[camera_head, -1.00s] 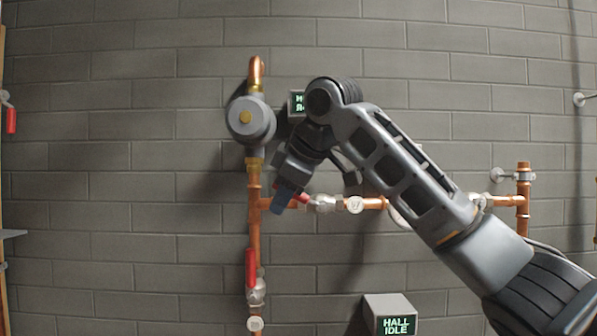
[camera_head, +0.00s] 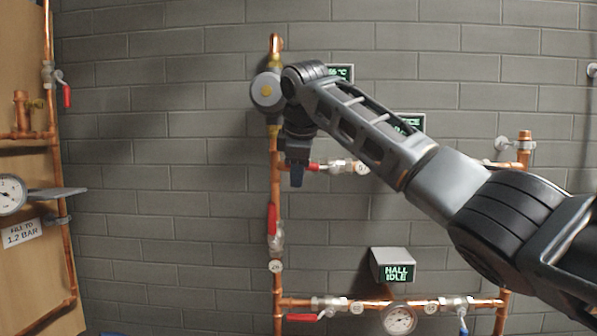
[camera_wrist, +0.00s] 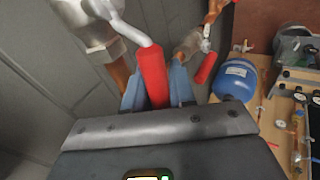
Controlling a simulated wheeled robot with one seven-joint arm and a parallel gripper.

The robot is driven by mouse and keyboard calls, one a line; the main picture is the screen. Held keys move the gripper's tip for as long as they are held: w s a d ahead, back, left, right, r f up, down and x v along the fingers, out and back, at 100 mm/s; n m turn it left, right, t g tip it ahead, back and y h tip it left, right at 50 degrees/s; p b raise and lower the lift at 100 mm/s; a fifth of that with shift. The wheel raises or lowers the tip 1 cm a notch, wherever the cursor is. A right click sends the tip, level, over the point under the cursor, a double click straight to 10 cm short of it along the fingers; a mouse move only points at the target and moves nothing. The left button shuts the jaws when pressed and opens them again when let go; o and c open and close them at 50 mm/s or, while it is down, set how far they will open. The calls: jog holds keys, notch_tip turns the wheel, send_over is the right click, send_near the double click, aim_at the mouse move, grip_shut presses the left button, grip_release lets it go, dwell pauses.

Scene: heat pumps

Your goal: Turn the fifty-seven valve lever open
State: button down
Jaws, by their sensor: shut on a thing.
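The valve (camera_head: 342,167) sits on the upper horizontal copper pipe, with a round tag (camera_head: 362,167) too small to read surely. Its red lever (camera_head: 314,167) points left, roughly along the pipe in the head view. My gripper (camera_head: 297,177) is at the lever's outer end, with blue fingers. In the wrist view the red lever sleeve (camera_wrist: 153,75) lies between the two blue fingers of my gripper (camera_wrist: 156,90), which is shut on it. The lever's bent steel arm (camera_wrist: 122,26) leads to the valve body (camera_wrist: 95,30). The fingers hide the lever's tip in the head view.
A second red lever (camera_head: 272,221) hangs on the vertical pipe below. Another red lever (camera_head: 301,317) is on the bottom pipe, beside a gauge (camera_head: 399,319). A grey HALL IDLE display (camera_head: 392,265) juts from the wall. A wooden panel (camera_head: 25,270) stands at left.

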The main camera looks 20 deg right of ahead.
jog(key=shift+a+f, duration=0.1)
jog(key=shift+f, duration=0.05)
jog(key=c, duration=1)
grip_release()
jog(key=shift+c, duration=0.2)
